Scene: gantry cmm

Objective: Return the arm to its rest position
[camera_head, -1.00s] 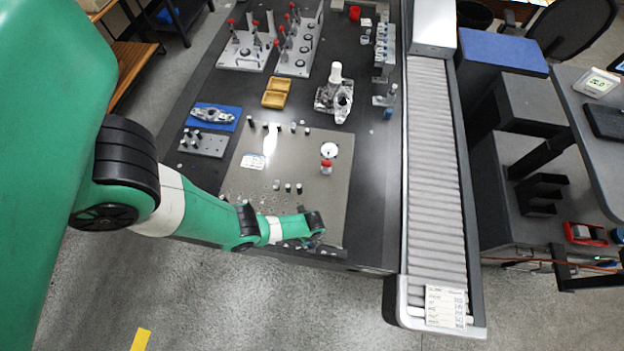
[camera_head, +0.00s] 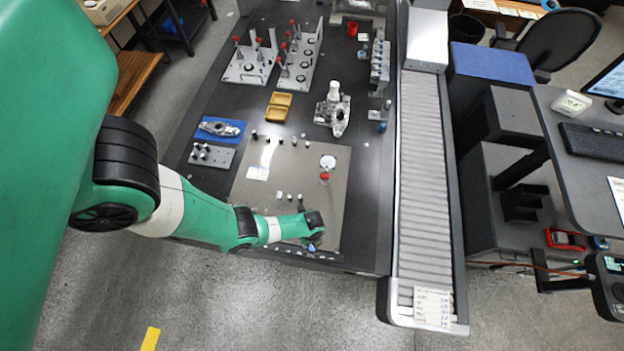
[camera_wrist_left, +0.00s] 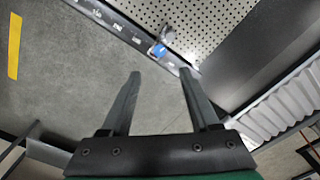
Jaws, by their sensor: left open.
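My left arm (camera_head: 200,215) is green with black joints and reaches in from the left over the front edge of the dark table. Its gripper shows in the left wrist view (camera_wrist_left: 158,85), with two dark fingers spread apart and nothing between them. The fingers point down past the table's front edge, with grey floor below. In the head view the gripper is mostly hidden by the arm's end, near the front of the perforated plate (camera_head: 255,190). My right gripper is in neither view.
A roller conveyor (camera_head: 425,170) runs along the table's right side. The perforated plate carries several small posts and a red-topped part (camera_head: 324,177). Open floor lies in front.

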